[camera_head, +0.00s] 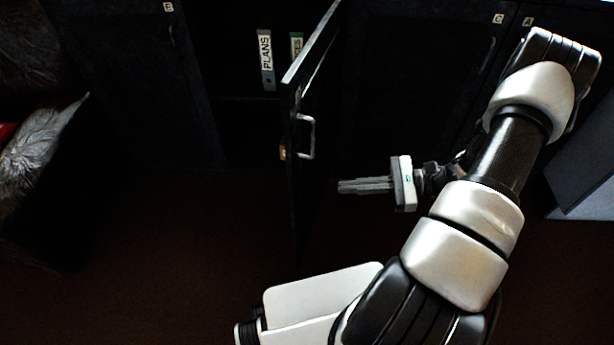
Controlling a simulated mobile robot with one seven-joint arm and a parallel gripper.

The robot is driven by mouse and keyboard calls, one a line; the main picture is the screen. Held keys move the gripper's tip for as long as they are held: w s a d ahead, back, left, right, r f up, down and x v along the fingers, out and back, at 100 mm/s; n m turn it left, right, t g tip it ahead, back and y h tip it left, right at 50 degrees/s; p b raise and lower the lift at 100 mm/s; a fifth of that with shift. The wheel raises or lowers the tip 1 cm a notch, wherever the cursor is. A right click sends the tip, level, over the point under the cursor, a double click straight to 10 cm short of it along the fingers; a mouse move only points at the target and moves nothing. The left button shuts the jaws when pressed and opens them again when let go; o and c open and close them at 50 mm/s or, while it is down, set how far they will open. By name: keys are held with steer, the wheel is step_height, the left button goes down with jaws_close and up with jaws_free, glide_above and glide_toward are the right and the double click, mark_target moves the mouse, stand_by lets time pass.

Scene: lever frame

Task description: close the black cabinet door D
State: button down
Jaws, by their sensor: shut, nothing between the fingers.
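The black cabinet door (308,95) stands open in the middle of the head view, swung out toward me and seen nearly edge-on. A silver bar handle (306,137) is on its right face. No letter is readable on this door. My gripper (341,186) is shut and empty, pointing left. In the picture its fingertips are a little to the right of the door, below the handle. There appears to be a gap between them and the door, though depth is hard to judge.
Binders, one marked PLANS (266,59), stand inside the open compartment. Closed black doors marked E (168,7) and C or G (497,19) flank it. Grey furry items (38,148) lie at the far left. The dark floor (170,270) at lower left looks clear.

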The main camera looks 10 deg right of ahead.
mark_target(295, 182)
step_height(295, 182, down, 5)
steer(key=d+m+t, duration=0.3)
steer(key=m+t, duration=0.1)
steer(key=t, duration=0.1)
steer(key=x, duration=0.4)
steer(key=b+x, duration=0.1)
steer(key=x, duration=0.9)
steer(key=shift+s+a, duration=0.3)
steer(key=shift+s, duration=0.05)
